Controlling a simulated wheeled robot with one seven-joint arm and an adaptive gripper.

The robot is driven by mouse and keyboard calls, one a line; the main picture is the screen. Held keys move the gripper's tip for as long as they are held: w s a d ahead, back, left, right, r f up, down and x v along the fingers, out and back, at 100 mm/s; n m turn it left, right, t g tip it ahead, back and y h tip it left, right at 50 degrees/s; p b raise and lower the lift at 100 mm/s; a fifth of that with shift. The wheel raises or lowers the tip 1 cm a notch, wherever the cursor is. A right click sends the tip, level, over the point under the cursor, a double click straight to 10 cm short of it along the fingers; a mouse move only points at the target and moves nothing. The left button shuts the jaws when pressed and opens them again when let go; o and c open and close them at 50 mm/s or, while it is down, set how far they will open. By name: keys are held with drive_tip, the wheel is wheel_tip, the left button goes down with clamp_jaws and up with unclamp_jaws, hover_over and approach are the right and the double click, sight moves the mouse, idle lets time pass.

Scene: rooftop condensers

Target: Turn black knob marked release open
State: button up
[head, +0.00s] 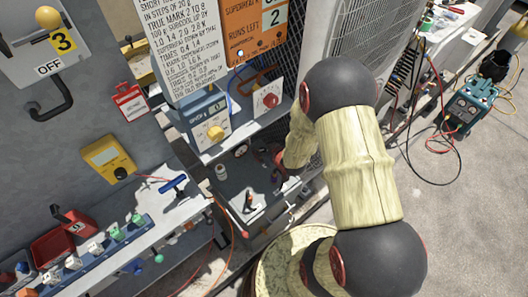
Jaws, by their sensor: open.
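A small black knob or lever (248,203) stands on a pale plate inside the dark lower box of the unit, in the middle of the head view. Its marking is too small to read, so I cannot tell for sure that it is the release knob. My arm comes from the lower right, bends at the top and reaches down into the box. My gripper (281,182) is dark and small at its end, to the right of the knob and apparently apart from it. It is open; its fingertips are hard to make out in the shadow.
A yellow knob (215,132) and a red knob (270,100) sit on panels above. A grey OFF switch panel (50,50) is at the upper left. A bench with valves (110,240) is at the lower left. Cables and a teal meter (470,110) lie right on open floor.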

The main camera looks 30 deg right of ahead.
drive_tip(key=c, duration=0.3)
drive_tip(key=c, duration=0.8)
clamp_jaws()
drive_tip(key=shift+d, duration=0.1)
drive_tip(key=shift+d+r+n+y+p, duration=0.15)
drive_tip(key=shift+n+y+p, duration=0.65)
drive_tip(key=shift+p, duration=0.4)
drive_tip(key=shift+w+n+y+p, duration=0.1)
drive_tip(key=shift+n+y+p, duration=0.4)
drive_tip(key=shift+n+p, duration=0.5)
drive_tip(key=shift+n+g+y+p, duration=0.4)
drive_tip(key=shift+n+y+p, duration=0.1)
drive_tip(key=shift+p, duration=0.1)
